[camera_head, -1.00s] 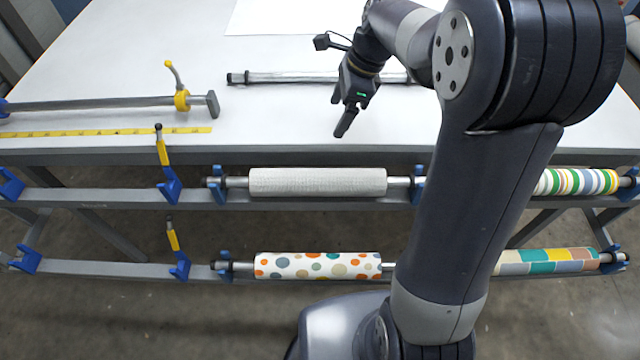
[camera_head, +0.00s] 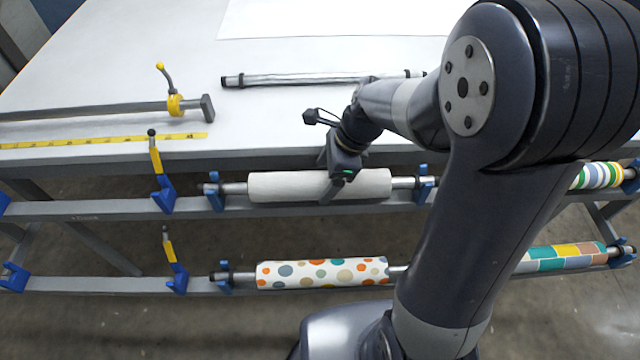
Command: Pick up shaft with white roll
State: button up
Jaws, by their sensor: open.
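The shaft with the white roll (camera_head: 285,186) rests on the upper rail in blue holders, its bare metal ends (camera_head: 234,188) showing at both sides. My gripper (camera_head: 330,190) is open in front of the right half of the white roll, its fingers overlapping the roll in the picture. Whether the fingers touch the roll or only hover over it I cannot tell. My gripper hides a small part of the roll.
Below hangs a dotted roll (camera_head: 322,273). A striped roll (camera_head: 598,175) and a colour-block roll (camera_head: 565,258) are at the right, partly behind my arm. On the table (camera_head: 110,75) lie an empty shaft (camera_head: 290,80), a clamp bar (camera_head: 90,111) and a yellow tape (camera_head: 100,141).

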aim_at(325, 177)
jog(key=x, duration=0.3)
jog(key=shift+a+f, duration=0.1)
jog(key=shift+f, duration=0.2)
jog(key=shift+r, duration=0.1)
jog(key=c, duration=1.4)
